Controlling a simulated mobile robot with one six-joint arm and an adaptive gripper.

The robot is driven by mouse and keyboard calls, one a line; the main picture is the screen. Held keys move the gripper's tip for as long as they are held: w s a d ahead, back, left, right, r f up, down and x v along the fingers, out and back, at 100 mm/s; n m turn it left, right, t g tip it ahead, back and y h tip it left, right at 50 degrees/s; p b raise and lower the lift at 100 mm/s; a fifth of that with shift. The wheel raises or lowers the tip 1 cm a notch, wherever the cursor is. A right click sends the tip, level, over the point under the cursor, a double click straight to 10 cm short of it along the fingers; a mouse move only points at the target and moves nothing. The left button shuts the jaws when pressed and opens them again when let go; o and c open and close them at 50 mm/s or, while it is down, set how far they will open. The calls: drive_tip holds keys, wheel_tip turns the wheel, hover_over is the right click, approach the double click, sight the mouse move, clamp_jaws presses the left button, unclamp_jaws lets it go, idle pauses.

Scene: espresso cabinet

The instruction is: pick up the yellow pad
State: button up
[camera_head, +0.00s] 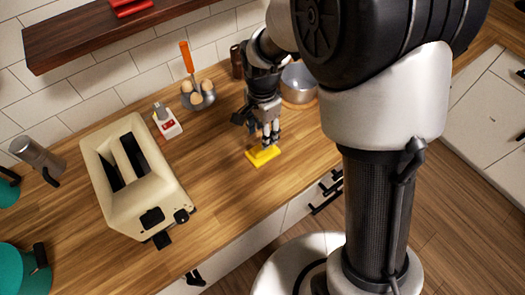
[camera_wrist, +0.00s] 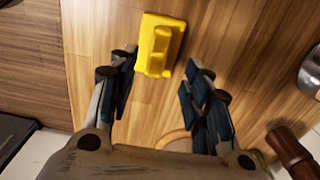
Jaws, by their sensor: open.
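The yellow pad (camera_head: 263,155) lies on the wooden counter, right of the toaster. It has a raised ridge along its top, which shows in the wrist view (camera_wrist: 159,45). My gripper (camera_head: 270,137) hangs over the pad, pointing down. In the wrist view my gripper (camera_wrist: 158,82) is open and empty, its two fingers wide apart. The pad lies ahead of the fingertips, roughly centred between them. I cannot tell the exact height of the fingertips above the counter.
A cream toaster (camera_head: 133,175) stands left on the counter. A bowl of eggs (camera_head: 198,96) and a small white and red box (camera_head: 167,120) stand behind. A metal pot (camera_head: 299,84) is close behind my gripper. The counter (camera_head: 218,170) is clear between toaster and pad.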

sight(258, 158)
drive_tip(key=shift+s+f+b, duration=0.15)
drive_tip(key=shift+f+b, duration=1.05)
drive_tip(key=shift+f, duration=2.4)
clamp_jaws()
